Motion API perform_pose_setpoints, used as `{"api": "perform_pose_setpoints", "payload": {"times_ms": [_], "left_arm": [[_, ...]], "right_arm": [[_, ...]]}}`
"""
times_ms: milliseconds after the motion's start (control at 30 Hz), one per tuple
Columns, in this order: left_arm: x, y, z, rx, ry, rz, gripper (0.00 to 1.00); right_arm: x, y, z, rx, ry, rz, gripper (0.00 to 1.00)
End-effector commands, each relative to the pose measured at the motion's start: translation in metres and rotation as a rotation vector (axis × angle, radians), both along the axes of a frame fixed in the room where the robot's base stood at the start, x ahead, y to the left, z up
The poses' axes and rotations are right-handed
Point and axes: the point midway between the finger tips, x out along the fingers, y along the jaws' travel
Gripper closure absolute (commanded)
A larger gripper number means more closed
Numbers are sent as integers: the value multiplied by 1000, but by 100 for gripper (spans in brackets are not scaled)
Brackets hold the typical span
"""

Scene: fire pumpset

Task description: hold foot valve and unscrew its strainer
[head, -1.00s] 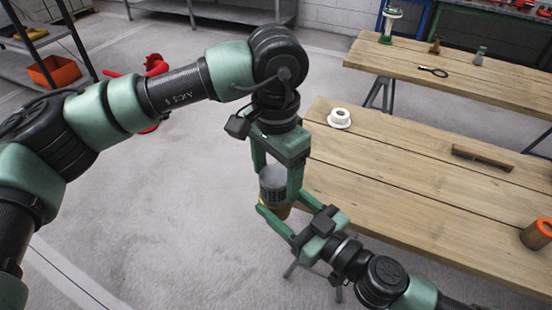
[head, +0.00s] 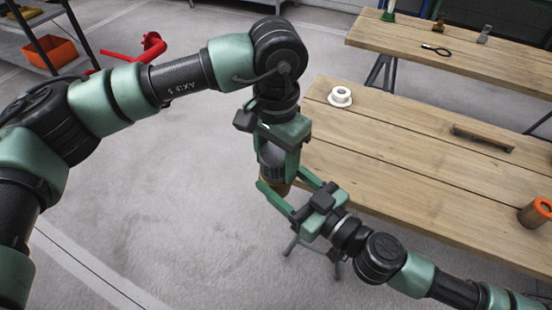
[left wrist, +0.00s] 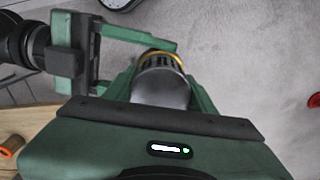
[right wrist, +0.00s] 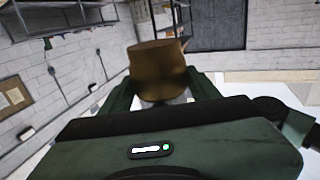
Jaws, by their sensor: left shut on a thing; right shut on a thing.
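The foot valve is held in the air beside the wooden bench between both grippers. Its grey slotted strainer (head: 271,158) is on top, and its brass body (head: 276,187) is below. My left gripper (head: 274,166) points down and is shut on the strainer, which also shows in the left wrist view (left wrist: 160,88) with a brass rim (left wrist: 163,56) beyond it. My right gripper (head: 284,184) reaches in from the right and is shut on the brass body, which fills the middle of the right wrist view (right wrist: 157,70). The strainer and body touch; the thread is hidden.
The near wooden bench (head: 400,165) lies just right of the grippers. On it are a white flanged part (head: 340,97), a dark-edged bar (head: 483,138) and an orange-topped cylinder (head: 537,213). A second bench (head: 400,40) stands behind.

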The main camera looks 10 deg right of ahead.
Motion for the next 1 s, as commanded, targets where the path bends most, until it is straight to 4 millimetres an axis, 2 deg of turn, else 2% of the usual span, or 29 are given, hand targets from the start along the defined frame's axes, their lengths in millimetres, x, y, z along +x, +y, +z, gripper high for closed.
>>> {"api": "perform_pose_setpoints", "payload": {"times_ms": [1000], "left_arm": [[1, 0, 2, 1, -7, 2279, 93]], "right_arm": [[-1, 1, 2, 0, -5, 3, 100]]}}
